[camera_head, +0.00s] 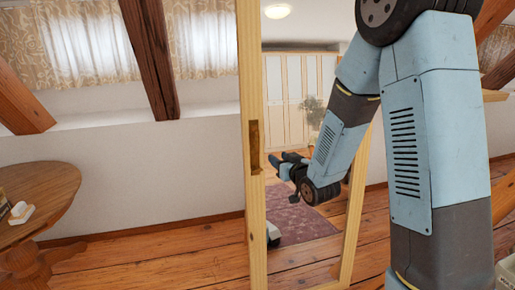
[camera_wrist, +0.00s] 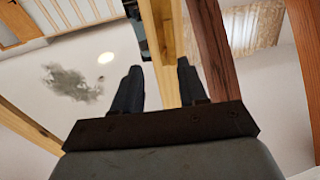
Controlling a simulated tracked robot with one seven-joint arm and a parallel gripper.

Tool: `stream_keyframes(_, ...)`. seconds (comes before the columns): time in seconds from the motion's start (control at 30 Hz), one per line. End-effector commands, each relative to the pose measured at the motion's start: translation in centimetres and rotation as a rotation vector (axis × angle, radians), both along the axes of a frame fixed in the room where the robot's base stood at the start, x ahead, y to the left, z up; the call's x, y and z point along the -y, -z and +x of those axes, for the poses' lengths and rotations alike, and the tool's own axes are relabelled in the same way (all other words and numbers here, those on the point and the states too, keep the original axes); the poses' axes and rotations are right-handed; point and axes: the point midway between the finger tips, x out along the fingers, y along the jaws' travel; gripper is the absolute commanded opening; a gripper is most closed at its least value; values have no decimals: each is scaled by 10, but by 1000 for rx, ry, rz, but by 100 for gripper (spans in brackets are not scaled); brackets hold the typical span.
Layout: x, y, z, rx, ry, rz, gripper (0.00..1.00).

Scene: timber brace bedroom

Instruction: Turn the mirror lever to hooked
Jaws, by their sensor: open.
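The mirror (camera_head: 310,245) stands upright in a pale timber frame in the head view. A narrow brownish plate (camera_head: 254,146) sits on its left upright (camera_head: 252,60) and may be the lever or its mount; its setting cannot be told. Contact is not visible.
A round wooden table (camera_head: 45,200) with small items stands at the far left. Dark slanted timber braces (camera_head: 152,55) cross the curtained windows. The plank floor (camera_head: 150,262) is clear left of the mirror. A pale box (camera_head: 505,272) is partly visible at the lower right edge.

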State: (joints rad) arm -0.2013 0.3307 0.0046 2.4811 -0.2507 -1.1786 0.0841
Motion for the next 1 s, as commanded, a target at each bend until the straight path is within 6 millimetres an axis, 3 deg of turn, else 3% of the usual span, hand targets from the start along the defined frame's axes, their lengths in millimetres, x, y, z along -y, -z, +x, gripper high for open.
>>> stream_keyframes(0.13, -10, 11, 0, 37, -28, 34, 42)
stream_keyframes(0.37, -17, 13, 7, 57, -39, 50, 42)
stream_keyframes(1.0, -64, 13, 99, 57, -38, 49, 42)
